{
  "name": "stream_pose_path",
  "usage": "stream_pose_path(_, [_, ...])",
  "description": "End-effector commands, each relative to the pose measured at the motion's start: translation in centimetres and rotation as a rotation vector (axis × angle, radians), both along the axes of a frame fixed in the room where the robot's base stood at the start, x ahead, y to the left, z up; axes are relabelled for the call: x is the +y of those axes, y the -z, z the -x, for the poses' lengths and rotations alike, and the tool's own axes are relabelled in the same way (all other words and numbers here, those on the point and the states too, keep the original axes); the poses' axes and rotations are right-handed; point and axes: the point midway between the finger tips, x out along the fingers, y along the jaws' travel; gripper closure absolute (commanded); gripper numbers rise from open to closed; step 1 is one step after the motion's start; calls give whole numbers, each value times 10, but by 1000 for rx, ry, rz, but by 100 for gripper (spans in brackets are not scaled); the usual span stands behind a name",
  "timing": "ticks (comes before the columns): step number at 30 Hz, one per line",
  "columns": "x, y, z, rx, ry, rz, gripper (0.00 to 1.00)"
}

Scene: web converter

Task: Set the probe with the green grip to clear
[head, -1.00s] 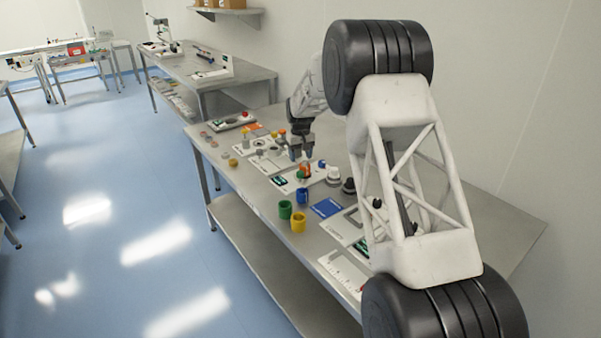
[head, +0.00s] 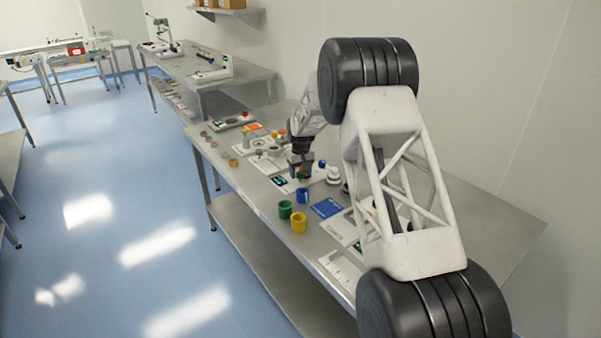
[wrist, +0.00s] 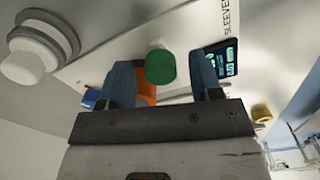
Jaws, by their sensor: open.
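The probe's green grip (wrist: 160,66) shows in the wrist view between the two blue fingers of my gripper (wrist: 162,82), with clear space on both sides. An orange part (wrist: 147,92) sits behind it, partly hidden by the left finger. In the head view my gripper (head: 301,174) is low over the white panel at the same spot, and only a little green (head: 301,177) shows below it. My gripper is open and holds nothing. A dark display with green marks (wrist: 222,60) is on the panel beside the probe, near the printed word SLEEVE.
White round knobs (head: 333,175) stand just right of my gripper. A green cup (head: 285,209), a blue cup (head: 302,195) and a yellow cup (head: 298,222) stand nearer the front edge. A blue plate (head: 326,208) lies beside them. Other panels and small parts crowd the table's far end.

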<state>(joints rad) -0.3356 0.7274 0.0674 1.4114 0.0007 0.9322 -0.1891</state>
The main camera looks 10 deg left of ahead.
Motion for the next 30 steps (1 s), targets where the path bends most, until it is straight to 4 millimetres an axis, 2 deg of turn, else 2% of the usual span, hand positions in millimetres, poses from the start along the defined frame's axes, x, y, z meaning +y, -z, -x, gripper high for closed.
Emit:
stream_pose_path(6, [0,0,0,0,0,0,42])
stream_pose_path(7, [0,0,0,0,0,0,45])
stream_pose_path(18, [0,0,0,0,0,0,100])
stream_pose_path(23, [1,0,1,0,0,0,100])
stream_pose_path(30, [13,0,14,3,-1,2,100])
